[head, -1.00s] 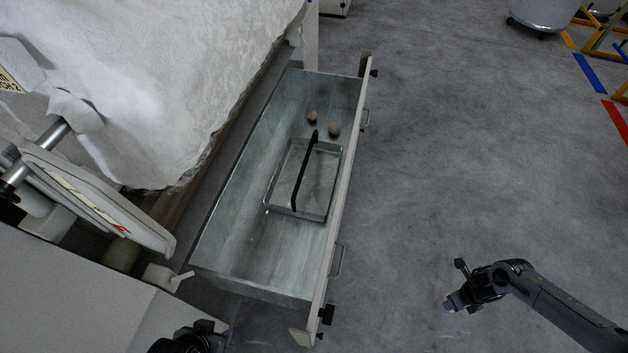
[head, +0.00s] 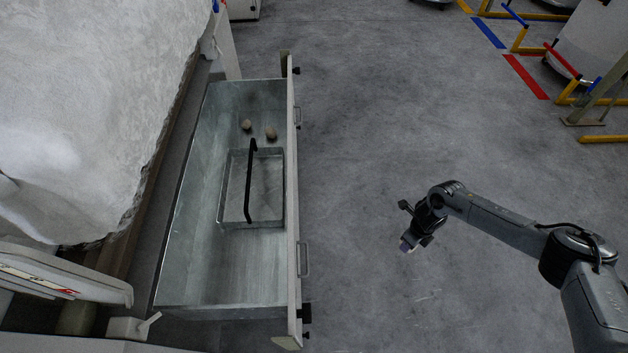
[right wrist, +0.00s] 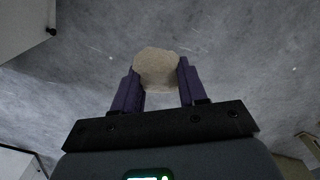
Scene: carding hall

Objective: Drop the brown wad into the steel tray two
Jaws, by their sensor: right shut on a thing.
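My right gripper (head: 406,245) is over the floor, right of the steel drawer. In the right wrist view its purple fingers (right wrist: 157,85) are shut on a rough, tan-brown wad (right wrist: 157,66). The head view hardly shows that wad. A long, open steel drawer-like tray (head: 195,240) stands at the left. Inside it is a smaller steel tray (head: 236,190) with a black handle bar across it. I see no number on either, so I cannot tell which is tray two. My left gripper is out of view.
Two small brown wads (head: 246,125) (head: 271,133) lie in the large steel tray beyond the smaller one. A pale front panel (head: 293,190) with handles edges its right side. A machine with white fibre (head: 80,110) rises at left. The floor (head: 360,150) between tray and gripper is clear.

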